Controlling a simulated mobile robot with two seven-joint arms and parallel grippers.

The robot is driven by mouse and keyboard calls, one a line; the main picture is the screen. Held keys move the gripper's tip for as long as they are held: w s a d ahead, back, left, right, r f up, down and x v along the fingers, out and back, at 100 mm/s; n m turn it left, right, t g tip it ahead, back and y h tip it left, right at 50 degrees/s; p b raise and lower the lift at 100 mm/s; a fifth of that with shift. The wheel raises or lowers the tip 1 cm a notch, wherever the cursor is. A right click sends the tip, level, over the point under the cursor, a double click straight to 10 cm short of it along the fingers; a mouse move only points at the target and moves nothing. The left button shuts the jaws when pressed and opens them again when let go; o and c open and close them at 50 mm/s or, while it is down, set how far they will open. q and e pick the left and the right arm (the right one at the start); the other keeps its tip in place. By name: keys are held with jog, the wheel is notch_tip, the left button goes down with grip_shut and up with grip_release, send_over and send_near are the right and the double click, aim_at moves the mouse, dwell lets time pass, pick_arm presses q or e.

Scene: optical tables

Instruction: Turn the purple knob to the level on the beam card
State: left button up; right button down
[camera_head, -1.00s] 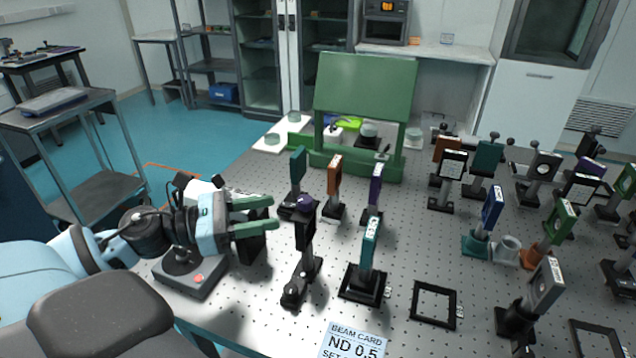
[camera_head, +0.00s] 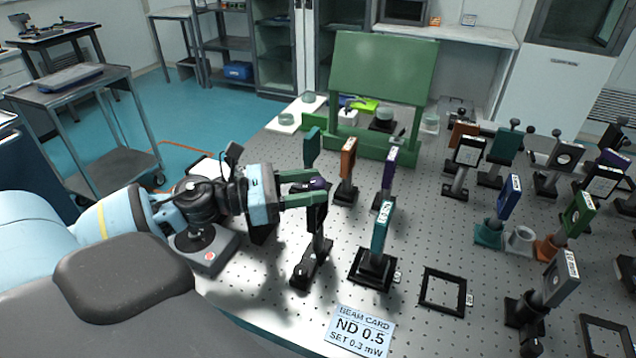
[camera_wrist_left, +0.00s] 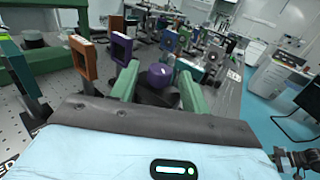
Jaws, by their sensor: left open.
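The purple knob (camera_head: 319,183) sits on top of a black post mount near the table's left side. In the left wrist view the knob (camera_wrist_left: 160,75) lies between the two green fingers. My left gripper (camera_head: 318,190) is open around the knob, with a finger on either side; whether either finger touches it I cannot tell. The beam card (camera_head: 359,332) lies at the table's front edge and reads "ND 0.5, SET 0.3 mW".
Upright filters stand close by: teal (camera_head: 381,228), purple (camera_head: 389,172), orange (camera_head: 348,158) and green (camera_head: 311,147). A black square frame (camera_head: 443,291) lies flat to the right. A green board (camera_head: 384,77) stands behind. Several more mounts fill the right side.

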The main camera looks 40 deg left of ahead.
pick_arm(q)
jog(key=shift+w+d+r, duration=0.1)
jog(key=shift+w+d, duration=0.3)
jog(key=shift+w, duration=0.1)
jog(key=shift+w+d, duration=0.25)
